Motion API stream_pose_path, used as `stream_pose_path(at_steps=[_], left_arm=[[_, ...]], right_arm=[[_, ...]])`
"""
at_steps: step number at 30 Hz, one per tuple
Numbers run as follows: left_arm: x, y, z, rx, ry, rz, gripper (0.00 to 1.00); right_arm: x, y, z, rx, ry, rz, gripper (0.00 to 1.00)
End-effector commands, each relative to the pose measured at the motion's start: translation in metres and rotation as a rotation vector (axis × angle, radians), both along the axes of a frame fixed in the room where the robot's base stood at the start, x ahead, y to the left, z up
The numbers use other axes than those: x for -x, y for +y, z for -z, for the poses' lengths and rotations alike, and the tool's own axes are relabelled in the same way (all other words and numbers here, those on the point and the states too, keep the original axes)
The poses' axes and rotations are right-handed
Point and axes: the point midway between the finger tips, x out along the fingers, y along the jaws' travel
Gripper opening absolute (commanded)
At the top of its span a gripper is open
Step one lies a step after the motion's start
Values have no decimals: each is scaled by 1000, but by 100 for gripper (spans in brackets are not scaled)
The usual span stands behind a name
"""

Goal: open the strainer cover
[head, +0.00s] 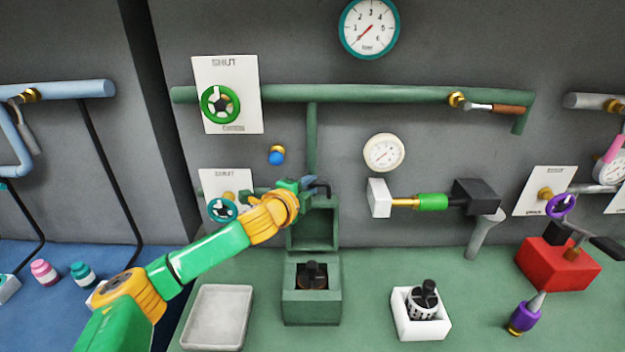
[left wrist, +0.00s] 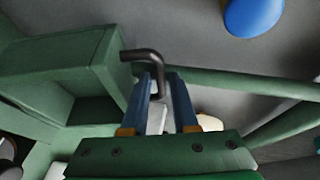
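The strainer is a green box (head: 311,308) on the green bench, with a dark round fitting (head: 312,275) in its open top. Its green cover (head: 313,235) stands upright behind the opening, hollow side facing me. The cover also fills the left of the left wrist view (left wrist: 65,75). A black bent handle (head: 321,187) sticks out at the cover's top. My left gripper (head: 308,183) is at that handle. In the left wrist view the handle (left wrist: 145,55) bends down at the gap between the blue fingers (left wrist: 160,80), which stand apart; a firm grip is not visible. My right gripper is out of view.
A grey tray (head: 218,318) lies left of the strainer. A white holder (head: 420,325) with a black-topped part stands to the right. Green pipe (head: 350,94), gauges and a green valve wheel (head: 221,104) are on the wall behind. A red block (head: 558,268) stands far right.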

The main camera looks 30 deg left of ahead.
Motion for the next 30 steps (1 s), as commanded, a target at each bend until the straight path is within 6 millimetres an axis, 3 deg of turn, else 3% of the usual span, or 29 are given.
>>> stream_pose_path(at_steps=[6, 14, 18, 30], left_arm=[[-14, 1, 3, 0, 1, 0, 27], [-15, 1, 5, 0, 1, 2, 27], [-15, 1, 5, -1, 1, 1, 0], [-15, 1, 5, 1, 3, 1, 0]], right_arm=[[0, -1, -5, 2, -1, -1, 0], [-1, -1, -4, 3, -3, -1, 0], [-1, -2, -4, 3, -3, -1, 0], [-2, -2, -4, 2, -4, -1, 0]])
